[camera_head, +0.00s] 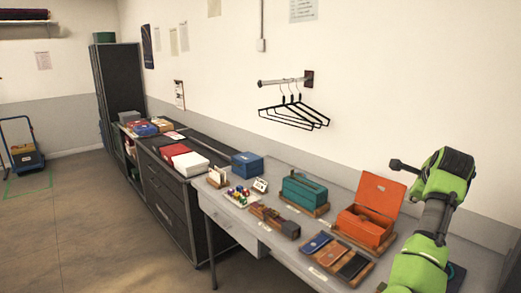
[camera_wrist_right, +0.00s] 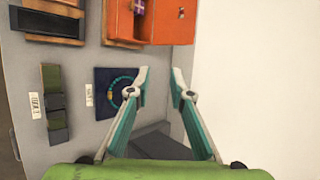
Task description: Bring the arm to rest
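My right arm (camera_head: 432,215), green and black, rises at the right of the head view, over the right end of the grey table (camera_head: 222,200). My right gripper (camera_wrist_right: 161,83) shows in the right wrist view with its two teal and grey fingers spread apart and nothing between them. It is above the table's edge, near a dark blue square (camera_wrist_right: 103,78) with a ring marking, partly hidden by a finger. In the head view I cannot make out its fingers. My left gripper is in neither view.
An open orange box (camera_head: 367,222) stands just left of my right arm, its lid raised. A teal box (camera_head: 304,190) and a tray of flat cases (camera_head: 338,258) are further left. Black hangers (camera_head: 294,112) hang from a wall rail. The wall is close behind.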

